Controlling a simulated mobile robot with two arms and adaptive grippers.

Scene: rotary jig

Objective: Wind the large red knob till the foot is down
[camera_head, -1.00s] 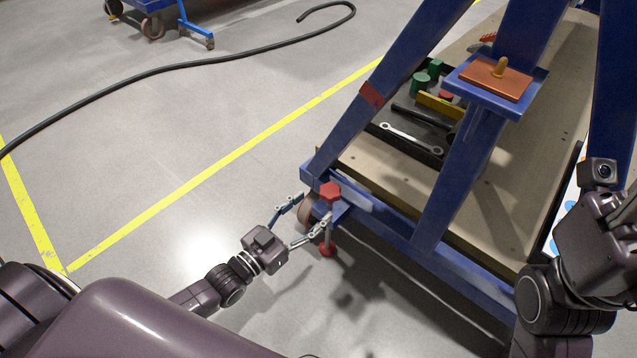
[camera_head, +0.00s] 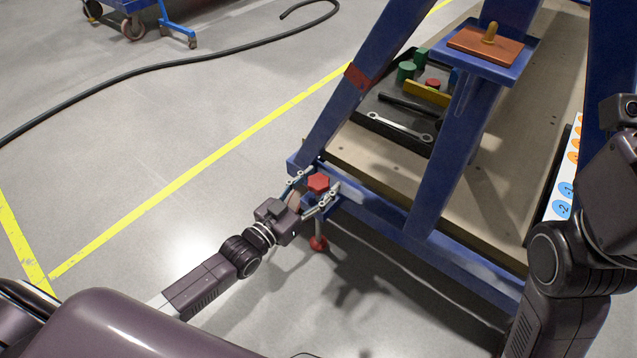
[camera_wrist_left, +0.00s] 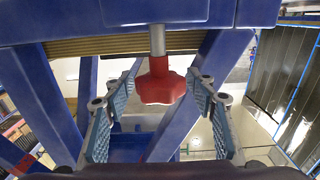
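The large red knob (camera_head: 318,183) sits on top of a screw at the lower corner of the blue frame (camera_head: 350,205). The red foot (camera_head: 318,244) is at the bottom of the screw, close to the floor; I cannot tell whether it touches. My left gripper (camera_head: 318,187) is open, with its fingers on either side of the knob. In the left wrist view the knob (camera_wrist_left: 160,82) lies between the two open fingers (camera_wrist_left: 160,110), with gaps on both sides. The fingertips of my right gripper are not visible; only my right arm shows at the right edge.
A wooden shelf (camera_head: 480,195) in the frame carries a black tray (camera_head: 385,143) with a wrench (camera_head: 400,128) and other parts. A small blue platform (camera_head: 515,68) holds an orange plate. A black hose (camera_head: 170,66) lies on the floor.

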